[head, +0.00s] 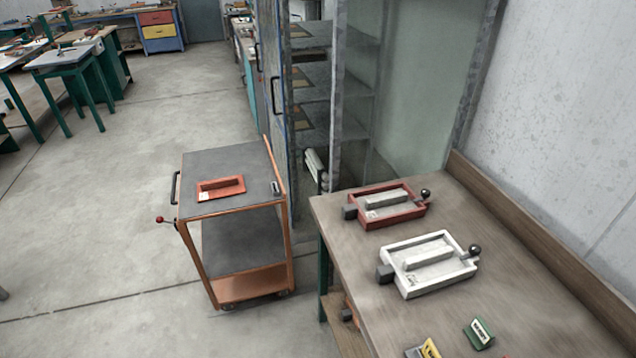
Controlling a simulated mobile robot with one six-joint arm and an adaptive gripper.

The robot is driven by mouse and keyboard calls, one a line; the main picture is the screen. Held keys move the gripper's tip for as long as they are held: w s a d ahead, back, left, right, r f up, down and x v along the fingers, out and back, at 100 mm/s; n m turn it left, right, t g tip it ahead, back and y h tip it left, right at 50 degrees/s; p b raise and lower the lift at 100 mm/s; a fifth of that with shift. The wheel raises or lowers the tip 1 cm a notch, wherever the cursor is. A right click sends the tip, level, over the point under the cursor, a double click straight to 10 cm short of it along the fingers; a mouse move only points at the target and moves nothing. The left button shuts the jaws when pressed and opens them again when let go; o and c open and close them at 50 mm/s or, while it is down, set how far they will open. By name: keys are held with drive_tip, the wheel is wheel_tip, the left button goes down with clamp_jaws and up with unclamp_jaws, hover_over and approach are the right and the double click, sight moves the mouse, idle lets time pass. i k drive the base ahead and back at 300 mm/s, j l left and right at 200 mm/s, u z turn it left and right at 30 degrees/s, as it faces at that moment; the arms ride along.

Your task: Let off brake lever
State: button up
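A cart (222,258) with an orange frame and grey shelves stands on the floor left of the wooden table. A short lever with a red ball knob (160,219) sticks out from the cart's left side, below the dark push handle (175,188); it looks like the brake lever.
The wooden table (510,290) at right holds a red frame (390,207), a white frame (428,265) and small green and yellow items. An open cabinet (345,90) stands behind the cart. The concrete floor left of the cart is clear; workbenches stand farther back.

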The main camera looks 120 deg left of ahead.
sight(159, 220)
drive_tip(key=u, duration=4.65)
drive_tip(key=i+u, duration=0.2)
drive_tip(key=i+l, duration=0.45)
drive_tip(key=i, duration=0.3)
drive_tip(key=i+l+u, duration=0.15)
drive_tip(key=i+l, duration=0.3)
drive_tip(key=i, duration=0.25)
drive_tip(key=i+l, duration=0.5)
drive_tip(key=i, duration=0.2)
drive_tip(key=i+j+u, duration=0.05)
